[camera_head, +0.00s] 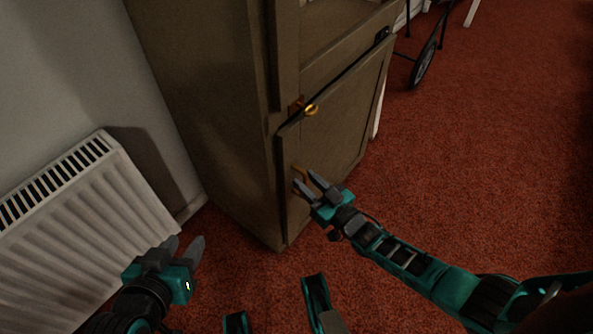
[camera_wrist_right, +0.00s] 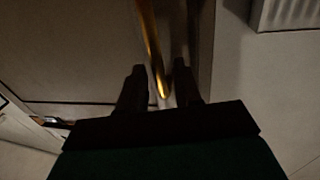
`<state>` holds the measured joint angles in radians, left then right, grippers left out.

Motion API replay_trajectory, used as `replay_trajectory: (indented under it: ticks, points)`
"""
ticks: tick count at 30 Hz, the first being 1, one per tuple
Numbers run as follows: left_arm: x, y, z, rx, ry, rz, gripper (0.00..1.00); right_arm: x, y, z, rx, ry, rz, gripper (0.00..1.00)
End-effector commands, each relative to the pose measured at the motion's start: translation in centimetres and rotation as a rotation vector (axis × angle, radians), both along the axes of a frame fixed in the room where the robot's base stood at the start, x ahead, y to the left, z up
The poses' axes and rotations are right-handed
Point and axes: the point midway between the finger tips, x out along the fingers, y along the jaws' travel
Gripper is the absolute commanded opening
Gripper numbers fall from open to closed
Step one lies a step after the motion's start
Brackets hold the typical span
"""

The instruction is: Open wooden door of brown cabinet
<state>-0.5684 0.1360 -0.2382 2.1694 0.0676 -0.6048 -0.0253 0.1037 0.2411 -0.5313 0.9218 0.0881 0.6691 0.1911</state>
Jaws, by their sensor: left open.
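The brown cabinet (camera_head: 215,110) stands at the top middle of the head view. Its lower wooden door (camera_head: 335,125) has a dark line along its top edge; I cannot tell whether it is ajar. A brass handle (camera_head: 300,173) is near the door's left edge. My right gripper (camera_head: 307,184) is at this handle, fingers apart. In the right wrist view the brass handle (camera_wrist_right: 153,50) runs down between the fingertips (camera_wrist_right: 160,80), and contact is unclear. My left gripper (camera_head: 185,248) is open and empty, left of the cabinet and away from it.
A white radiator (camera_head: 85,215) is on the wall at the left, near my left gripper. Red carpet (camera_head: 480,150) is clear to the right. A wheeled object (camera_head: 425,62) stands at the back right.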

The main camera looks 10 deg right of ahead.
Motion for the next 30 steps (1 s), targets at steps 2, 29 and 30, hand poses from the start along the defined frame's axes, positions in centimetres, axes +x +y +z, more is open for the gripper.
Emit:
replay_trajectory:
  ticks: [2,29,30]
  points:
    - [0.02,0.01,0.0,0.0,0.0,0.0,0.43,0.05,0.06,-0.05,0.0,0.001,0.0,0.34]
    - [0.07,-0.01,0.1,-0.001,-0.002,0.0,0.43,0.12,0.08,-0.01,0.0,0.0,0.0,0.0]
    - [0.07,-0.01,0.1,-0.001,-0.002,0.0,0.43,0.12,0.08,0.0,0.0,0.0,0.0,0.0]
